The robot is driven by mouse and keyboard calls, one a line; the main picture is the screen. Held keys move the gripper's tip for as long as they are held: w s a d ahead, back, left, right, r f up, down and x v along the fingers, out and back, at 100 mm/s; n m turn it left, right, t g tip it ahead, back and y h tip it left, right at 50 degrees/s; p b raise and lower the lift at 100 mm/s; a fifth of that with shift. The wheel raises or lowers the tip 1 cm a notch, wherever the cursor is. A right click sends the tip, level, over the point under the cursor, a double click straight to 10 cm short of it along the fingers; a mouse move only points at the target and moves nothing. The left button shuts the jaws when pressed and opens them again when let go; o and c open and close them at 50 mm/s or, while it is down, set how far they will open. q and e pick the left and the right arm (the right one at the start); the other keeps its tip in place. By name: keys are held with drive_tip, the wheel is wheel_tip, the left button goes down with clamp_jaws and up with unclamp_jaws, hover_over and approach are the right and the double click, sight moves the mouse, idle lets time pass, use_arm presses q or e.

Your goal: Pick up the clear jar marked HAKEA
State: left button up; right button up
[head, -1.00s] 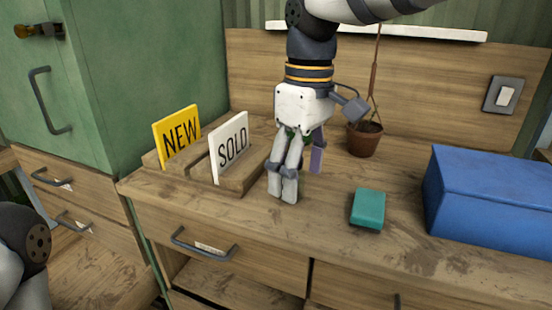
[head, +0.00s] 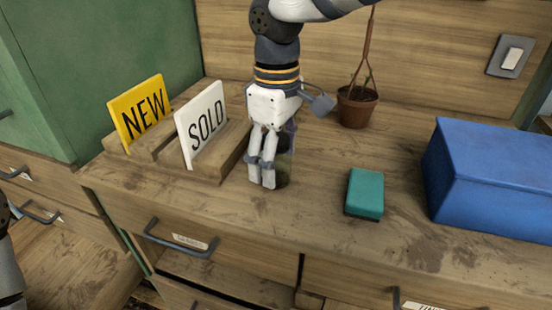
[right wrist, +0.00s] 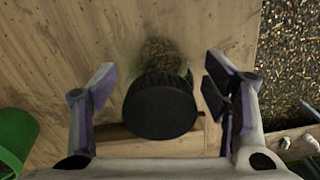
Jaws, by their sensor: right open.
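A clear jar (head: 285,166) with dark contents stands on the wooden counter, mostly hidden behind my right gripper in the head view. In the right wrist view its round black ribbed lid (right wrist: 160,106) lies between the two fingers, with a gap on each side. Granular brown contents show just beyond the lid. No marking on the jar can be read from here. My right gripper (head: 263,178) points down at the jar; its fingers (right wrist: 159,88) are open and hold nothing. My left gripper is out of view.
A wooden holder (head: 228,160) with a yellow NEW card (head: 141,113) and white SOLD card (head: 202,124) stands close left. A potted plant (head: 356,106) is behind right, a teal block (head: 365,193) and blue box (head: 490,180) to the right. The counter in front is clear.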

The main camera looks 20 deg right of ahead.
drive_tip(key=shift+f, duration=0.2)
drive_tip(key=c, duration=1.4)
